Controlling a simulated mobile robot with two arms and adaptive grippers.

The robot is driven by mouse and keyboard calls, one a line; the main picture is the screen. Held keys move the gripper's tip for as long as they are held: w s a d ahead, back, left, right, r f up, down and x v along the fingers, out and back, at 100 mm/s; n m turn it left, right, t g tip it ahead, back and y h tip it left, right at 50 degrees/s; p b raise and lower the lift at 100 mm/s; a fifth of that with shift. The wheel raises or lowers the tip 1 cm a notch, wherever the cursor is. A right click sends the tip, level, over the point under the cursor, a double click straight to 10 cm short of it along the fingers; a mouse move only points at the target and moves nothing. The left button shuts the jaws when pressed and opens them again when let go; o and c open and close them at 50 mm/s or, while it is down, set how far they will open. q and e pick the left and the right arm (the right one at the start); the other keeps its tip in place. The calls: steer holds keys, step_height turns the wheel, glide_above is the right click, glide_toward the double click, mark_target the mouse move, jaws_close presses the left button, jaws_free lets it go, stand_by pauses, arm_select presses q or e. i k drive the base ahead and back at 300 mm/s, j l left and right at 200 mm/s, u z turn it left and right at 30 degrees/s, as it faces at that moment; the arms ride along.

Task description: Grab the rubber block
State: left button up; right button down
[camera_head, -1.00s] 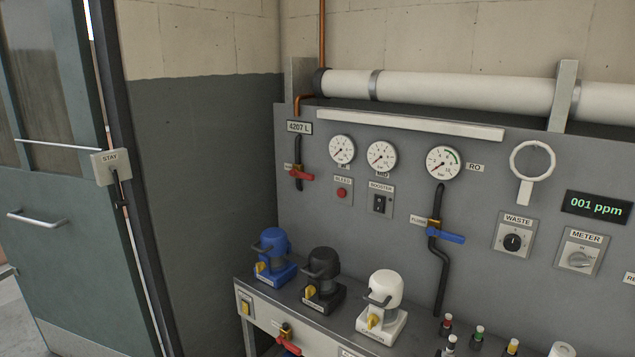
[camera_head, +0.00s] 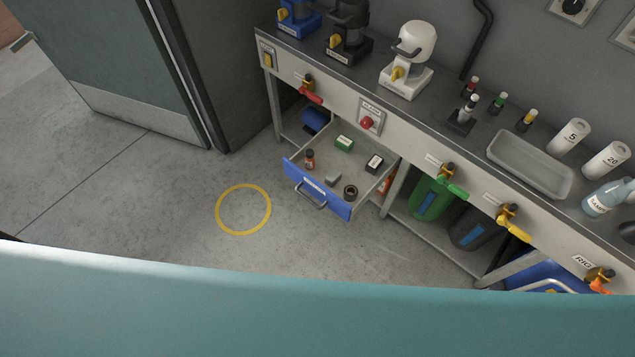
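An open drawer with a blue front (camera_head: 322,192) sticks out from under the bench in the head view. A small grey block (camera_head: 332,179) lies on its floor near the front; it may be the rubber block, but I cannot read any label on it. Neither of my grippers shows in the view.
The bench (camera_head: 330,61) carries several pump-like units, small bottles and a grey tray (camera_head: 505,147). Green (camera_head: 428,201) and dark containers stand under it, right of the drawer. A yellow floor ring (camera_head: 222,222) lies left of the drawer on clear floor.

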mark_target(335, 176)
steer(key=i+l, duration=0.65)
steer(key=l, duration=0.2)
steer(key=j+u, duration=0.05)
